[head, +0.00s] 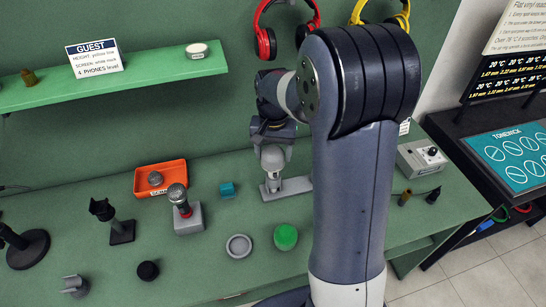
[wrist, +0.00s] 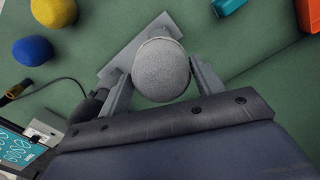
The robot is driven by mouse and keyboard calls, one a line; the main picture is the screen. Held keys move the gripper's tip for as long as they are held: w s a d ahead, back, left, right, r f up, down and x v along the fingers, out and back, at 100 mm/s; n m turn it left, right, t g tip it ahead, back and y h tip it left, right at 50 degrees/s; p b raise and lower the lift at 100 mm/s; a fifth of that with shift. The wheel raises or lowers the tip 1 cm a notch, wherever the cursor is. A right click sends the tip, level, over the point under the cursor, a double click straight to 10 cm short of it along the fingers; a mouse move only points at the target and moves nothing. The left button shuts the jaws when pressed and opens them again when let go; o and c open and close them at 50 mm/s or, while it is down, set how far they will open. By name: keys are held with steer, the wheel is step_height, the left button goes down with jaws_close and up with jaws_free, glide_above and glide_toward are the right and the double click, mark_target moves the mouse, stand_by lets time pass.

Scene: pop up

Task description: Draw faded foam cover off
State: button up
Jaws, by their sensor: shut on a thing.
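The faded foam cover is a light grey, rounded foam piece (wrist: 162,70), seen in the wrist view between the two fingers of my gripper (wrist: 163,88). My gripper is shut on its sides, one finger at each side. A grey flat base plate (wrist: 118,66) lies below it. In the head view the grey cover (head: 273,158) shows under my wrist, above the base plate (head: 294,187) on the green table. Whatever is inside the cover is hidden. I cannot tell whether the cover is clear of what it sits on.
An orange tray (head: 148,183), a microphone on a grey block (head: 188,220), a teal cube (head: 227,189), a grey ring (head: 239,246) and a green foam ball (head: 286,237) stand nearby. Yellow (wrist: 54,12) and blue (wrist: 33,50) balls lie left in the wrist view.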

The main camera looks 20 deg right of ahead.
mark_target(274, 150)
steer(key=shift+r+p, duration=0.3)
steer(key=shift+c, duration=0.2)
steer(key=shift+r+p, duration=3.25)
steer(key=shift+r, duration=0.85)
steer(key=shift+d+f, duration=0.1)
